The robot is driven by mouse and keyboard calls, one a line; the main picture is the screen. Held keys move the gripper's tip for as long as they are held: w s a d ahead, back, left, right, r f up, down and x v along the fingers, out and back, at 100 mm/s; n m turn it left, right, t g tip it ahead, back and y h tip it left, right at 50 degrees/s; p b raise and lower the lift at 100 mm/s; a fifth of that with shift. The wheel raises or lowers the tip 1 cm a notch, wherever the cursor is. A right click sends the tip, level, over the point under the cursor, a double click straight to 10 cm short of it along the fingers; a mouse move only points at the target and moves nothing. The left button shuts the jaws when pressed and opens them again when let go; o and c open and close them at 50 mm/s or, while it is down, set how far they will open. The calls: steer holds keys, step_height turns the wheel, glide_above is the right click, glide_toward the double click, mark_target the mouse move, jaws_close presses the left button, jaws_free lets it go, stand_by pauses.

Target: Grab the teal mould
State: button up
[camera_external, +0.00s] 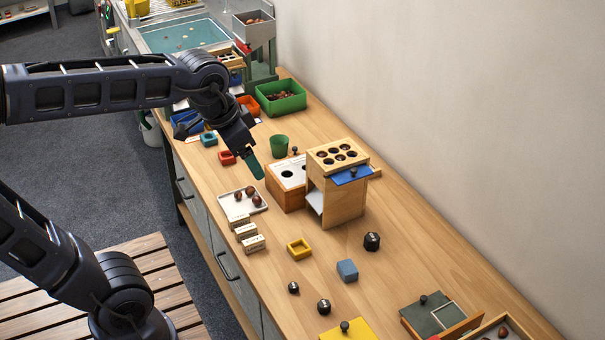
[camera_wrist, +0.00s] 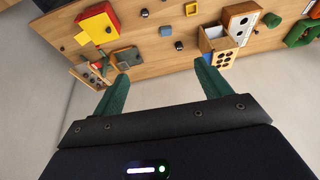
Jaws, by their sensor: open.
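I cannot make out the teal mould in the wrist view.
A wooden box with a holed top (camera_external: 340,153) stands right of my gripper. A white tray with chestnuts (camera_external: 232,208) and small labelled blocks (camera_external: 253,244) lie below it. A wall borders the right.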

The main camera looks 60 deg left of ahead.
steer(key=w+a, duration=1.5)
steer(key=w, duration=0.3)
steer(key=w+a+f, duration=0.3)
steer(key=a, duration=0.5)
steer(key=w+a+f+g, duration=0.15)
steer(key=w+a, duration=0.25)
steer(key=a, duration=0.4)
steer(key=w+a+f+t, duration=0.1)
steer(key=w+a+f, duration=0.2)
steer(key=a, duration=0.5)
glide_toward(208, 136)
steer(key=x, duration=0.3)
steer(key=shift+d+f, duration=0.25)
steer(key=shift+f, duration=0.05)
steer(key=shift+t, duration=0.45)
steer(key=shift+x, duration=2.8)
steer(key=shift+s+a, duration=0.1)
steer(key=shift+s, duration=0.15)
steer(key=c, duration=1.1)
